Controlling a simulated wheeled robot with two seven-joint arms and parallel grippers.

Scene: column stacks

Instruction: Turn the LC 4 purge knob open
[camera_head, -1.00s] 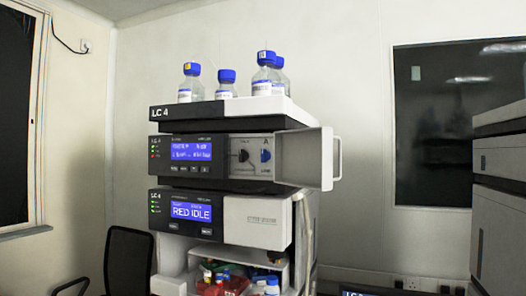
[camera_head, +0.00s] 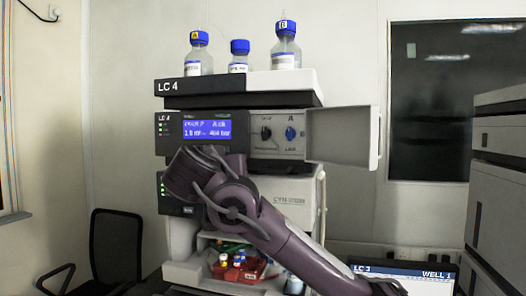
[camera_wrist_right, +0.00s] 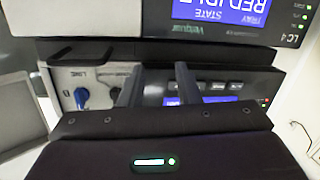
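The LC 4 stack (camera_head: 240,100) stands ahead. Its pump module has a small panel with a black knob (camera_head: 266,133) and a blue knob (camera_head: 291,134) beside it. I cannot read which label says purge. In the right wrist view, turned upside down, the blue knob (camera_wrist_right: 82,97) shows left of my fingers. My right gripper (camera_wrist_right: 158,85) is open, its two fingers apart in front of the module face, with nothing visible between them. In the head view my right arm crosses the lower module, and the fingers are not visible there. My left gripper is not in view.
The panel's white door (camera_head: 342,138) is swung open to the right. Blue-capped bottles (camera_head: 286,45) stand on top of the stack. A red tray (camera_head: 240,270) with small items sits below. A black chair (camera_head: 115,245) is at left, a laptop (camera_head: 405,272) at lower right.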

